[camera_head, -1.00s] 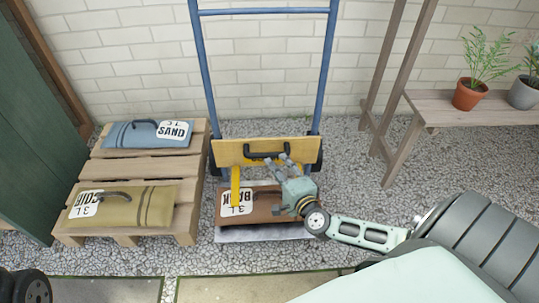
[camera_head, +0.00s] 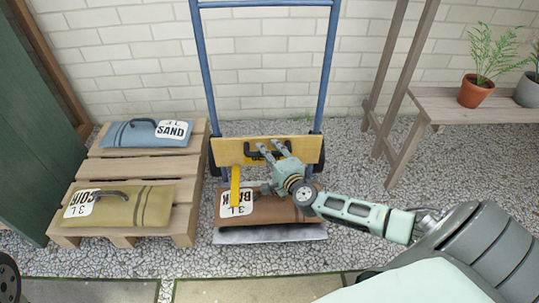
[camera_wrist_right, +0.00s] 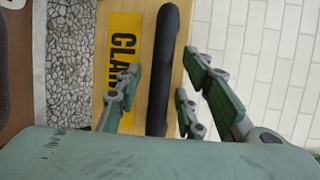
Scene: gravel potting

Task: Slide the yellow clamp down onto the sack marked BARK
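The yellow clamp (camera_head: 228,152) is a wide board across the lower part of a blue hand truck. It has a black handle (camera_wrist_right: 163,45), a yellow label and a yellow arm (camera_head: 236,186) pointing down over the sack's left part. The brown sack marked BARK (camera_head: 265,210) lies flat below the board; I cannot tell whether the arm touches it. My right gripper (camera_head: 270,149) is at the handle. In the right wrist view its fingers (camera_wrist_right: 158,100) stand open on both sides of the handle, with gaps visible. My left gripper is out of view.
The hand truck (camera_head: 204,70) stands against a brick wall, its metal toe plate (camera_head: 270,235) under the sack. A bench (camera_head: 455,105) with potted plants is at right.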

